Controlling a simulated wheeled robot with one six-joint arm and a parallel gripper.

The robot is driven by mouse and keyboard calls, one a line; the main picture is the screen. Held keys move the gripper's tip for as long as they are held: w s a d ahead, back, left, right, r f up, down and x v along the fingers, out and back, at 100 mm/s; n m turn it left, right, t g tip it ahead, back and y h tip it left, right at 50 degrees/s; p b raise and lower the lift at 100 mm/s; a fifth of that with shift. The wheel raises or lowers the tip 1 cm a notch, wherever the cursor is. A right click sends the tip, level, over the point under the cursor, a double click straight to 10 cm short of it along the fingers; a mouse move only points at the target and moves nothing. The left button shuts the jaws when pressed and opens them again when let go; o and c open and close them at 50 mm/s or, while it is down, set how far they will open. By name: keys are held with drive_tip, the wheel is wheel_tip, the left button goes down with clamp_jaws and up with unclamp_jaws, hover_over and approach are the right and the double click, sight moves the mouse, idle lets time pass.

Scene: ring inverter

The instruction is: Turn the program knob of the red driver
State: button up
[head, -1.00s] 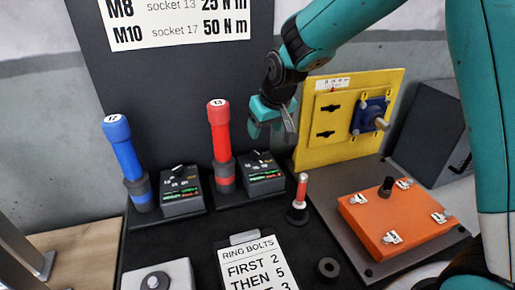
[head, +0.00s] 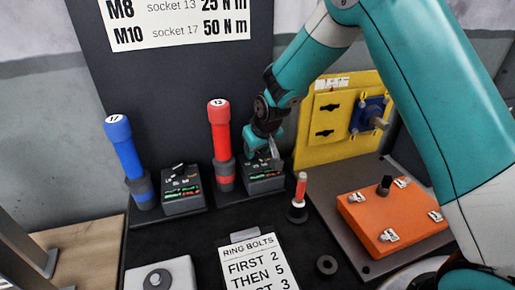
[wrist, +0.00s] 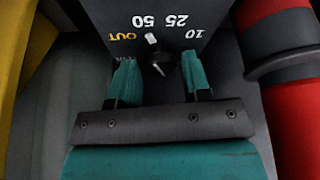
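The red driver (head: 220,140) stands upright in its holder, marked 13 on top. Its dark program box (head: 265,185) is just to its right, partly covered by my gripper (head: 268,158). In the wrist view the dark program knob (wrist: 158,64) sits on the box face, with a white mark beside it. Upside-down labels OUT, 25, 50 and 10 surround it. My gripper (wrist: 161,80) is open, with one teal finger on each side of the knob and a visible gap to both. The red driver's side (wrist: 290,70) shows at the right.
A blue driver (head: 124,155), marked 17, stands left with its own box (head: 183,190). A small red-handled tool (head: 299,195) stands just right of the red driver's box. A yellow panel (head: 310,150) is behind right, an orange box (head: 385,222) at the right.

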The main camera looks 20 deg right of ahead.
drive_tip(key=c, duration=0.5)
drive_tip(key=shift+c, duration=0.2)
drive_tip(key=shift+m, duration=0.3)
drive_tip(key=m+h, duration=0.1)
drive_tip(key=m, duration=0.2)
drive_tip(key=shift+a+h+b, duration=0.15)
drive_tip(key=shift+h+b, duration=0.15)
drive_tip(key=shift+b, duration=0.05)
drive_tip(key=shift+m+h+b, duration=0.3)
drive_tip(key=shift+m+h, duration=0.4)
drive_tip(key=shift+m, duration=1.3)
drive_tip(key=shift+g, duration=0.3)
drive_tip(key=o, duration=0.9)
